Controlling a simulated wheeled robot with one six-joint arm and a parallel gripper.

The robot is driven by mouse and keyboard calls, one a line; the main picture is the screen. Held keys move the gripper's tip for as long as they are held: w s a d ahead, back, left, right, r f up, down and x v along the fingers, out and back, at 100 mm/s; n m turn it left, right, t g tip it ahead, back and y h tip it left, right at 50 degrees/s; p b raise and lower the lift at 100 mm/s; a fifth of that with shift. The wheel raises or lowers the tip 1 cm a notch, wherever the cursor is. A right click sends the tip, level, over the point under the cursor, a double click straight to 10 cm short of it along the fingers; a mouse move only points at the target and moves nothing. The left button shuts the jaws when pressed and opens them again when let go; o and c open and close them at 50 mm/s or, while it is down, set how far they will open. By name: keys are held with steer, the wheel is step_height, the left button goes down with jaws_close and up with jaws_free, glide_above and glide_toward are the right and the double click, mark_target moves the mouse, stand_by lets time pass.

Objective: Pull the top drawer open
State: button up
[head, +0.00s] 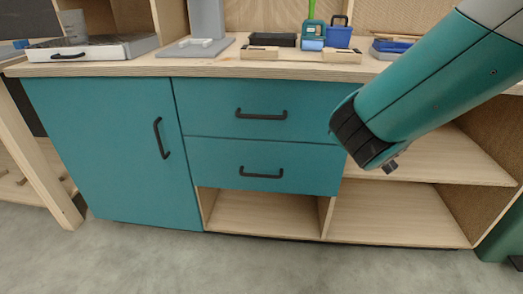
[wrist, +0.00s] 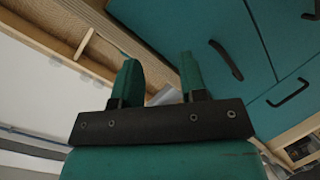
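The top drawer (head: 215,108) is a teal front with a black bar handle (head: 261,114), just under the wooden counter. It looks shut, flush with the lower drawer (head: 215,158). My gripper hangs at the end of the teal arm, right of and apart from the top drawer's handle in the head view, where its fingers are hidden. In the wrist view, the two teal fingers of my gripper (wrist: 160,68) are spread apart with nothing held between them. Black handles on teal fronts show at the upper right there; I cannot tell which is the top drawer's.
A teal door (head: 110,150) with an upright handle (head: 161,138) is left of the drawers. Open wooden shelves (head: 400,212) lie below and right. The counter (head: 120,67) holds several items, including a blue basket (head: 338,36). The grey floor (head: 150,265) in front is clear.

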steer(key=w+a+f+n+t+y+b, duration=0.1)
steer(key=a+f+n+t+y+b, duration=0.15)
steer(key=a+f+n+b, duration=0.35)
steer(key=n+t+y+b, duration=0.2)
steer(key=n+y+b, duration=0.2)
steer(key=n+y, duration=0.25)
glide_toward(262, 117)
steer(key=shift+g+h, duration=0.25)
steer(key=shift+h, duration=0.05)
steer(key=shift+p+x, duration=5.25)
steer(key=shift+p, duration=4.75)
steer(key=shift+r, duration=0.1)
jaws_close()
